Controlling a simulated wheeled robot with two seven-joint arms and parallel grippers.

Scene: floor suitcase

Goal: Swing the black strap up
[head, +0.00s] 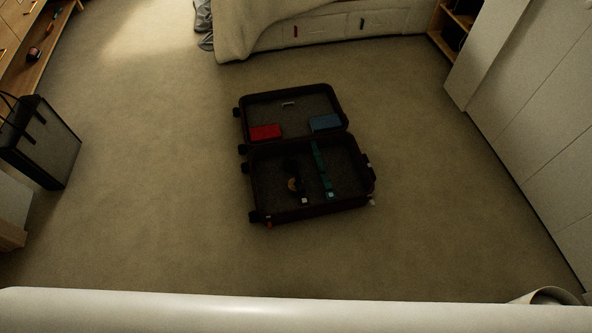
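An open dark suitcase (310,210) lies on the carpet in the middle of the head view. What looks like the black strap (290,165) lies in the left part of its near half, hard to make out against the dark lining. A small pale end piece (305,201) shows by the near wall below it. A green strap (320,166) lies to its right, with a pale end piece (330,194) near the same wall. Neither of my grippers is in view.
The suitcase's far half holds a red item (265,132), a blue item (325,123) and a small pale item (288,103). A small round tan item (294,184) lies by the black strap. Open carpet surrounds the suitcase. A black-and-grey bag (45,140) stands left.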

